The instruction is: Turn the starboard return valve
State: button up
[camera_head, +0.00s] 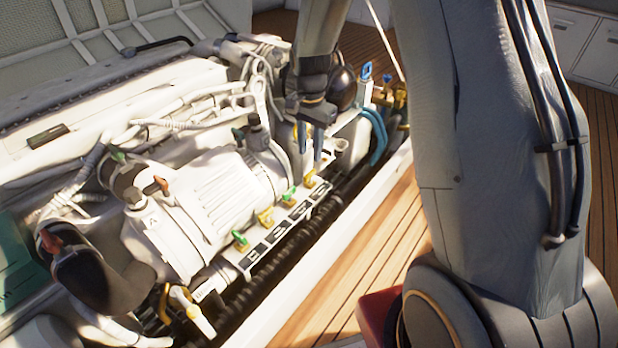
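A row of small valves with green and yellow handles runs along a pale labelled strip at the engine's near side. From near to far I see a green handle (240,240), a yellow handle (265,217), another green handle (289,196) and another yellow handle (310,179). The black labels (277,235) are too small to read, so I cannot tell which is the starboard return valve. My gripper (310,150) points down above the far end of the row, near the far yellow handle. Its two fingers stand apart with nothing visible between them. Contact with a valve cannot be seen.
The white engine (215,195) with pipes fills the left. A black ribbed hose (290,255) runs beside the strip, inside the white hatch edge (340,240). Blue hoses (376,132) and more fittings lie beyond my gripper.

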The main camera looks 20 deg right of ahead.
aim_at(310, 172)
jog(key=shift+w+f, duration=0.25)
jog(key=shift+f, duration=0.3)
notch_tip(310, 172, down, 7)
jog(key=b, duration=0.3)
jog(key=shift+f+b, duration=0.2)
jog(key=shift+b, duration=0.15)
grip_shut()
